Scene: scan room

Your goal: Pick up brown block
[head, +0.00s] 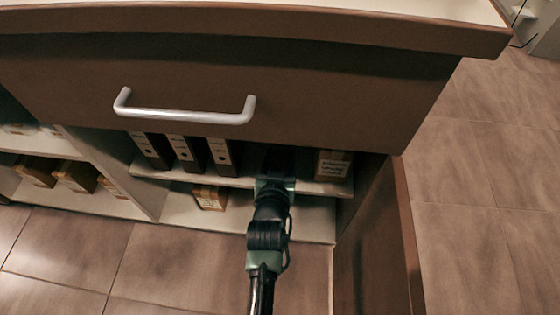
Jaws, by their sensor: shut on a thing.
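My gripper (277,165) reaches into the open cabinet, at the upper shelf between the binders and a brown box. It is shut on a dark thing in the shadow under the drawer. Its fingertips are hard to make out, and I cannot tell whether the held thing is the brown block. The brown box (334,164) with a pale label stands to the right of the gripper, apart from it. Another small brown box (210,197) sits on the lower shelf, left of my wrist.
Several dark binders (185,152) stand left of the gripper. A drawer with a metal handle (185,113) overhangs the shelves. An open cabinet door (375,245) stands close on the right. More brown boxes (75,177) lie in the left compartment. Tiled floor is clear at right.

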